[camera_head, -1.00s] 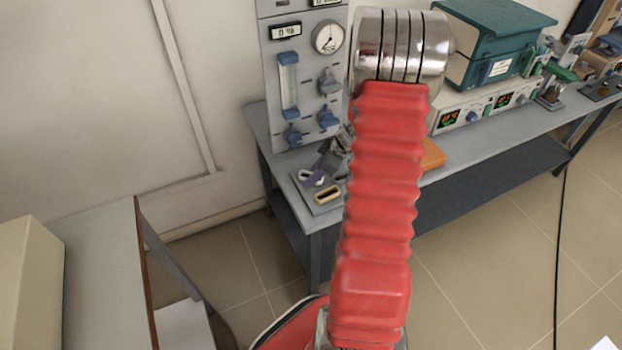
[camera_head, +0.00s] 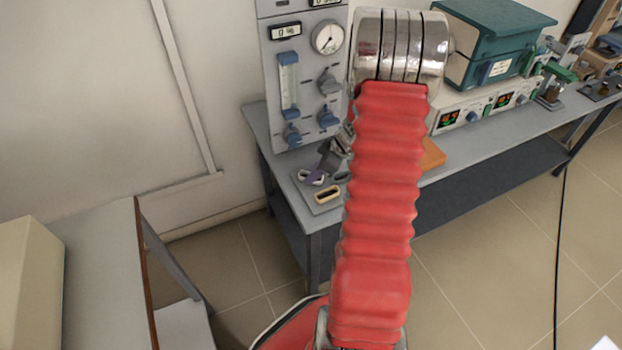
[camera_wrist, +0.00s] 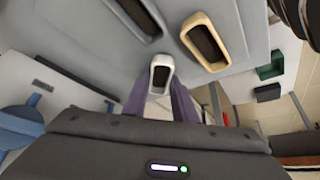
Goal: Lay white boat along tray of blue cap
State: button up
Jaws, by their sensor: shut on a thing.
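My gripper (camera_wrist: 160,92) has purple fingers shut on a small white boat (camera_wrist: 162,70), an open rounded trough with a dark inside. In the head view the white boat (camera_head: 305,176) shows beside a purple finger, partly hidden. It appears over the grey tray (camera_head: 317,208) on the bench end; I cannot tell whether it touches. A tan boat (camera_wrist: 220,66) and a grey boat (camera_wrist: 156,33) lie on the tray (camera_wrist: 90,55), either side of the held boat's far end. I cannot clearly make out a blue cap on the tray.
The gas panel (camera_head: 272,105) with blue knobs stands behind the tray. A teal-topped box (camera_head: 490,35) and an orange block (camera_head: 433,154) are farther right on the bench (camera_head: 440,185). My red arm covers part of the bench. Another table (camera_head: 95,270) is left.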

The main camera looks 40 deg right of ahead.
grip_shut()
notch_tip(320, 180, up, 10)
dwell(0.6)
dwell(0.5)
